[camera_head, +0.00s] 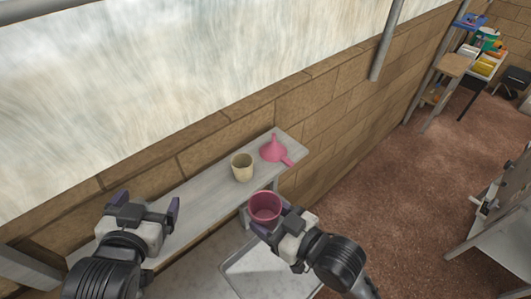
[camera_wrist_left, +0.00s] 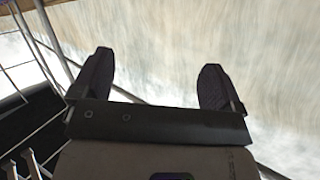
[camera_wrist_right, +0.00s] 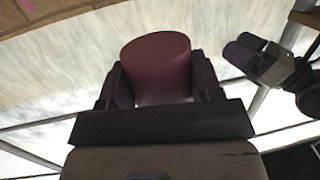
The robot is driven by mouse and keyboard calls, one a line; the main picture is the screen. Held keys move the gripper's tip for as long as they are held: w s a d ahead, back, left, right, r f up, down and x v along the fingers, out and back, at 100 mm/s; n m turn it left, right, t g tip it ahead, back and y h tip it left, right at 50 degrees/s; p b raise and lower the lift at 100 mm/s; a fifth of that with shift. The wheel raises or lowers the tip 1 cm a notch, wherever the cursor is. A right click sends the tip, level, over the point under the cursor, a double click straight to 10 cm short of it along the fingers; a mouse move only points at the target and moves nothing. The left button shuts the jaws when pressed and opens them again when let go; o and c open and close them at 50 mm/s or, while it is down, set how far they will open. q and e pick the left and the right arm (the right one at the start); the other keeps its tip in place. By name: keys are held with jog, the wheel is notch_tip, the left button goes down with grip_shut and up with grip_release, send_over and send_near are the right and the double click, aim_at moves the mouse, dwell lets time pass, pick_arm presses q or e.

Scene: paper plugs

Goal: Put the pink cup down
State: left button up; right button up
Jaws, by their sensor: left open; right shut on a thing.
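The pink cup (camera_head: 265,207) is between the fingers of my right gripper (camera_head: 268,212), which is shut on it. It looks upright, with its open rim showing in the head view, in front of the narrow shelf. The cup also fills the space between the fingers in the right wrist view (camera_wrist_right: 157,68). My left gripper (camera_head: 146,208) is open and empty over the left part of the shelf. Its two spread fingers show in the left wrist view (camera_wrist_left: 152,85) with nothing between them.
A grey shelf (camera_head: 205,195) runs along the brick wall. A beige cup (camera_head: 242,167) and a pink funnel (camera_head: 274,150) stand toward its right end. Shelf surface left of the beige cup is bare. A pale tray-like surface (camera_head: 262,272) lies lower, below my right gripper.

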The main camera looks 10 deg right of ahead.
pick_arm(q)
jog(key=w+d+r+m+t+h, duration=0.15)
jog(key=d+r, duration=0.25)
jog(key=r, duration=0.4)
jog(key=d+r+m+t+h, duration=0.1)
jog(key=d+r+m+h, duration=0.15)
jog(key=d+r, duration=0.45)
jog(key=s+d+r+m+g+h, duration=0.2)
jog(key=d+r+m, duration=0.5)
jog(key=d+r, duration=0.45)
jog(key=n+g+y, duration=0.7)
jog(key=n+g, duration=0.9)
jog(key=n, duration=0.1)
send_over(270, 200)
notch_tip(270, 200, down, 17)
jog(key=f+n, duration=0.1)
jog(key=f, duration=0.3)
jog(key=s+f+n, duration=0.1)
jog(key=f+n, duration=0.1)
jog(key=f, duration=0.2)
jog(key=f+n, duration=0.1)
jog(key=f, duration=0.3)
jog(key=shift+s+a, duration=0.15)
jog(key=shift+s, duration=0.25)
